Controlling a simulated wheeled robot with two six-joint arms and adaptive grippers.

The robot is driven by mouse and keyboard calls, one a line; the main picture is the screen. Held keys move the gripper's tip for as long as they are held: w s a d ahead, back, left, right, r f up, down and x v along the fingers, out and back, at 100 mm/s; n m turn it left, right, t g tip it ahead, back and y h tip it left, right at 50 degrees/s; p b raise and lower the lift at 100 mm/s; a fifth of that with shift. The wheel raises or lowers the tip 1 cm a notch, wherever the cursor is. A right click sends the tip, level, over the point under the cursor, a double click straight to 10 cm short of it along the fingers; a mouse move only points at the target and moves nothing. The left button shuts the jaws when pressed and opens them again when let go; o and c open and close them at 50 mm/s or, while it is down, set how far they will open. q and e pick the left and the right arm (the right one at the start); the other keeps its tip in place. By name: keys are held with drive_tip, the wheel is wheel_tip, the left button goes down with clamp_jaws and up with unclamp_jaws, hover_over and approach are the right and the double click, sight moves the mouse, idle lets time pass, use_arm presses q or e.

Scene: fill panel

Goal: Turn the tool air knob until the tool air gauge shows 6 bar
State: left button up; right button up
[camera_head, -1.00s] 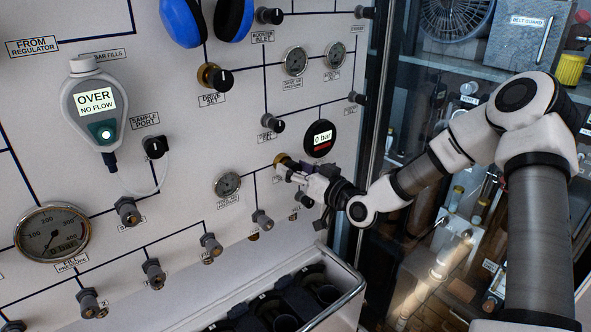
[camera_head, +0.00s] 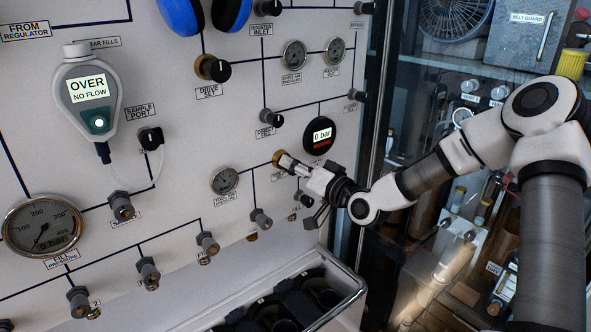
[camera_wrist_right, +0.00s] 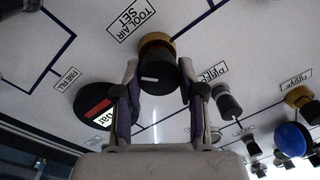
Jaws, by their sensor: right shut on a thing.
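The tool air knob (camera_wrist_right: 158,77) is black with a white mark and a brass collar, under the label TOOL AIR SET in the right wrist view. In the head view its brass collar (camera_head: 279,157) shows at the panel. My right gripper (camera_wrist_right: 157,84) is shut on the knob, one finger on each side; in the head view it reaches in from the right (camera_head: 287,163). A small round dial gauge (camera_head: 224,180), its label seeming to read tool air, sits left of the knob; its needle is too small to read. My left gripper is not in view.
A round black digital gauge (camera_head: 320,135) reading 0 bar is just above my right gripper. Several small valve knobs, including one below (camera_head: 261,218), surround it. A metal-railed bin (camera_head: 345,300) stands below. A handheld analyser (camera_head: 88,90) reads OVER, NO FLOW.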

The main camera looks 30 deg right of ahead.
drive_tip(key=o, duration=1.1)
drive_tip(key=shift+w, duration=0.1)
drive_tip(key=shift+o, duration=0.2)
